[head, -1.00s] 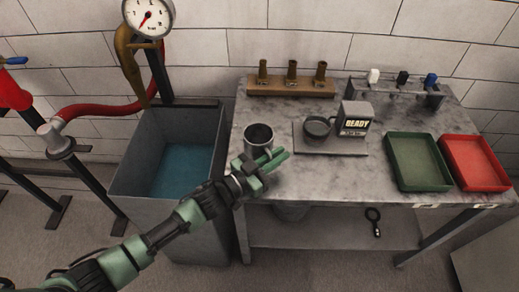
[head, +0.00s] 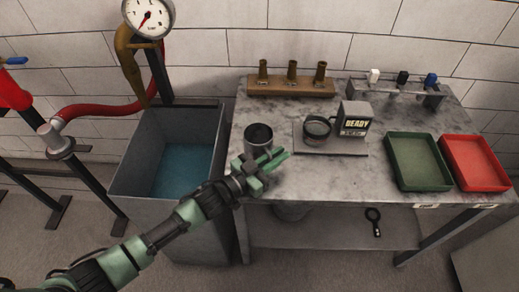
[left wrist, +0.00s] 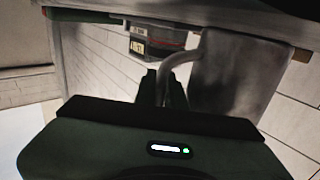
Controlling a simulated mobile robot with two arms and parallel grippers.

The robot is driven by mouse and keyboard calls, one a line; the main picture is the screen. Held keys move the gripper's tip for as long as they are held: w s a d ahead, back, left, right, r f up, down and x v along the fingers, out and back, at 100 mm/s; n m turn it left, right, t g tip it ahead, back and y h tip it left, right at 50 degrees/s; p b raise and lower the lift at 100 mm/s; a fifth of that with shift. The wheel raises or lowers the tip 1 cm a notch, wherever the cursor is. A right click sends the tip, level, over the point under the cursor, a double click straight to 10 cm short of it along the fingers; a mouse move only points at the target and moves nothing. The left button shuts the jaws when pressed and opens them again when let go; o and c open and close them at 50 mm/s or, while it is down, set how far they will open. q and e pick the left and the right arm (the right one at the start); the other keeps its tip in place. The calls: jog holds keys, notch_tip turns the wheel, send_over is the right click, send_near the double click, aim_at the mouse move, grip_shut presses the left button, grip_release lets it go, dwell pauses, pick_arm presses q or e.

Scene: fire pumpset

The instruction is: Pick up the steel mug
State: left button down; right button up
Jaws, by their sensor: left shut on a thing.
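The steel mug (head: 258,139) stands upright at the left front of the grey table, its open top showing dark inside. In the left wrist view the mug (left wrist: 236,75) fills the right side, with its curved handle (left wrist: 181,65) between the fingers. My left gripper (head: 268,163) is at the mug's near side and is shut on the handle. In the left wrist view the gripper (left wrist: 162,88) shows its dark fingers around the handle. I cannot tell whether the mug's base is off the table. My right gripper is not in view.
A scale with a "READY" display (head: 356,126) and a round pan stands right of the mug. Green (head: 418,184) and red (head: 484,187) trays sit further right. A wooden rack (head: 290,89) is behind. A water tank (head: 122,184) adjoins the table's left side.

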pick_arm(q)
jog(key=shift+r, duration=0.25)
